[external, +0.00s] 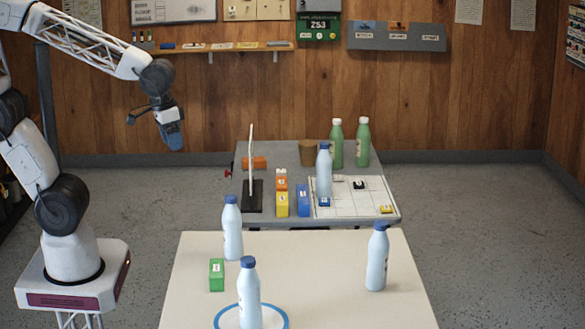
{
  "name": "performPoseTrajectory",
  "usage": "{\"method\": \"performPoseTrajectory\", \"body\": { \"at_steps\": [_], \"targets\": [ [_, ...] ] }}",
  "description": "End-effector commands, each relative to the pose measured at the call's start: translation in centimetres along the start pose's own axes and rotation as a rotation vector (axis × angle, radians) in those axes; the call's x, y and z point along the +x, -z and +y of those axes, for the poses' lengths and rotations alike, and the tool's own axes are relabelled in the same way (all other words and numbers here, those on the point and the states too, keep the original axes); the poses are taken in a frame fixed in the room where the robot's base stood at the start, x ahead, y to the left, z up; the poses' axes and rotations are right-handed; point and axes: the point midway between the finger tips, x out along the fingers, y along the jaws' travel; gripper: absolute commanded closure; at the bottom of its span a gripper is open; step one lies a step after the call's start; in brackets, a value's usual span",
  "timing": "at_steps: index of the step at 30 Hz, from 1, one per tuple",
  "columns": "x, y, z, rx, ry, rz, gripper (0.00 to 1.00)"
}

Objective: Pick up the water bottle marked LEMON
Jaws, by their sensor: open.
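Several pale blue-white bottles with blue caps stand upright. One bottle (232,230) is at the near table's back left, another bottle (249,298) stands on a blue-rimmed round mat at the front, and a third bottle (377,260) is at the right. Another pale bottle (324,172) stands on the far table. Two green bottles with white caps, the left one (336,146) and the right one (362,146), stand behind it. I cannot read LEMON on any bottle. My gripper (173,143) is raised at the upper left, open and empty, apart from all bottles.
A green box (216,275) sits beside the back-left bottle on the near table (320,295). The far table holds a dark stand with a white upright (251,165), yellow (282,204) and blue (303,200) boxes, a brown cup (307,152) and a white grid board (350,203). The near table's middle is clear.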

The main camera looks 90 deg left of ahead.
Motion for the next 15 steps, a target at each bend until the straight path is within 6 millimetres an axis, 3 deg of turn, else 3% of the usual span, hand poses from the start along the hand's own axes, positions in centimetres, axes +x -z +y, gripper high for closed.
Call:
{"method": "performPoseTrajectory", "body": {
  "at_steps": [15],
  "targets": [
    [8.2,9.7,2.7,-0.705,0.085,-0.083,0.31]
  ]
}}
